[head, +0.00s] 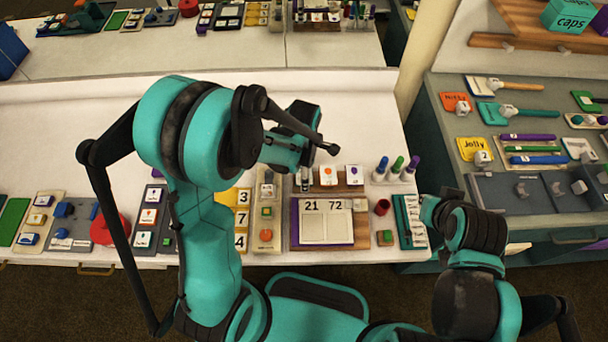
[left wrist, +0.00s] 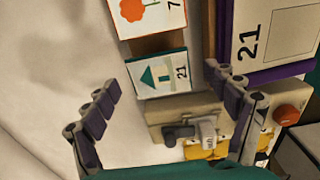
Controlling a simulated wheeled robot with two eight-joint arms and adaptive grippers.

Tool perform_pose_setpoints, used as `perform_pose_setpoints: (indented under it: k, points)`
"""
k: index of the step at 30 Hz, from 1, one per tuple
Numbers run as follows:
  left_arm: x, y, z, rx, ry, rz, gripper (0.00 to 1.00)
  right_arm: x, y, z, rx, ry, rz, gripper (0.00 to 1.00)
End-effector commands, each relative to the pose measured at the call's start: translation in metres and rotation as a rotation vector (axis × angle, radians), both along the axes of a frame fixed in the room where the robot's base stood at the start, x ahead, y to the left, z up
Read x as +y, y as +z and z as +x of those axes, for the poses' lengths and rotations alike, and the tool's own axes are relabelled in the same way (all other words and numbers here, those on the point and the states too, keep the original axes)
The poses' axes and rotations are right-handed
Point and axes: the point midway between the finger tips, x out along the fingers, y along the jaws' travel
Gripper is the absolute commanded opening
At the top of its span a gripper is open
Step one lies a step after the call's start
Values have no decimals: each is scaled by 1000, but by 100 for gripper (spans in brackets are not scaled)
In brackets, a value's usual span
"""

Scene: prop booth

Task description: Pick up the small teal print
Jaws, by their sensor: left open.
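In the head view my left gripper (head: 304,178) points down at the left end of the print row and largely hides the teal print. My right gripper (head: 432,205) is beside the teal notebook (head: 408,222); its fingers are unclear.
A purple-edged board (head: 326,222) marked 21 and 72 lies in front of the prints. A purple print (head: 354,175) stands at the row's right end. Upright markers (head: 397,167) and a red cup (head: 382,207) are to the right. White table is clear behind the row.

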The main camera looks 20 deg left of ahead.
Motion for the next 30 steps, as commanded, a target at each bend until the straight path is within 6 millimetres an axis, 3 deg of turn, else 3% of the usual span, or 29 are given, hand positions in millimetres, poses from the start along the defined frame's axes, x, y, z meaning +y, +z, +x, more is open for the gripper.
perform_pose_setpoints:
  k: [2,7,23,30]
  points:
    - [0,0,0,0,0,0,86,0,0,0,0,0,0,0]
    - [0,0,0,0,0,0,49,0,0,0,0,0,0,0]
    - [0,6,0,0,0,0,48,0,8,0,0,0,0,0]
    - [0,47,0,0,0,0,48,0,27,0,0,0,0,0]
